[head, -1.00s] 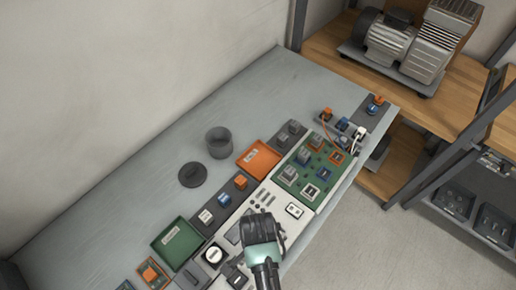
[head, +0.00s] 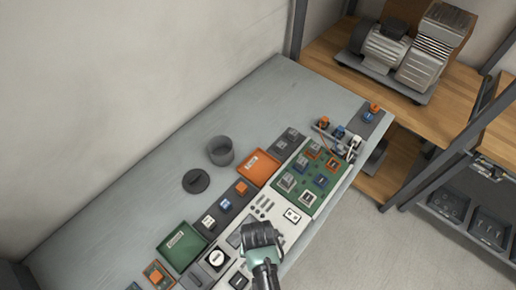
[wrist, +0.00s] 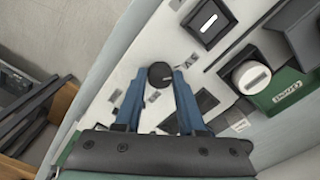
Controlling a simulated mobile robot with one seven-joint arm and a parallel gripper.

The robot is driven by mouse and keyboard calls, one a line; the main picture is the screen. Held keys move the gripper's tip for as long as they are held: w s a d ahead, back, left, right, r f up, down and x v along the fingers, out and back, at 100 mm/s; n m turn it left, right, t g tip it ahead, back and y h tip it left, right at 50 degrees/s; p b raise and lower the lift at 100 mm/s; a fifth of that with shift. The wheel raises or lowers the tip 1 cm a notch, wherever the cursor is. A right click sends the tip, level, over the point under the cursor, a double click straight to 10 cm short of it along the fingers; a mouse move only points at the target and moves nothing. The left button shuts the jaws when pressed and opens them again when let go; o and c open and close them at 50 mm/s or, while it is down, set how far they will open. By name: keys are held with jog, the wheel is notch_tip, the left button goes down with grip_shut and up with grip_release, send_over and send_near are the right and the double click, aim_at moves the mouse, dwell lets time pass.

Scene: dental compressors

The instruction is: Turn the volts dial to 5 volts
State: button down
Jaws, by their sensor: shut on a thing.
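The dial is a small round black knob (wrist: 160,75) on a white panel (wrist: 130,80) in the wrist view. My gripper (wrist: 159,80) has its two blue fingers on either side of the knob and is shut on it. Small printed labels lie beside the knob, too small to read. In the head view my gripper (head: 258,232) is over the white panel (head: 291,228) and hides the knob there. The knob's pointer and its volt setting cannot be read.
A green circuit board (head: 308,198) and an orange tray (head: 258,168) lie farther along the bench. A grey cup (head: 220,151) stands behind. The bench's back left is clear.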

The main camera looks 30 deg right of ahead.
jog(key=shift+r+n+p, duration=0.1)
jog(key=shift+n+p, duration=0.2)
jog(key=shift+n, duration=0.7)
jog(key=c, duration=0.5)
grip_release()
notch_tip(320, 180, up, 13)
jog(key=b, duration=0.1)
dwell(0.4)
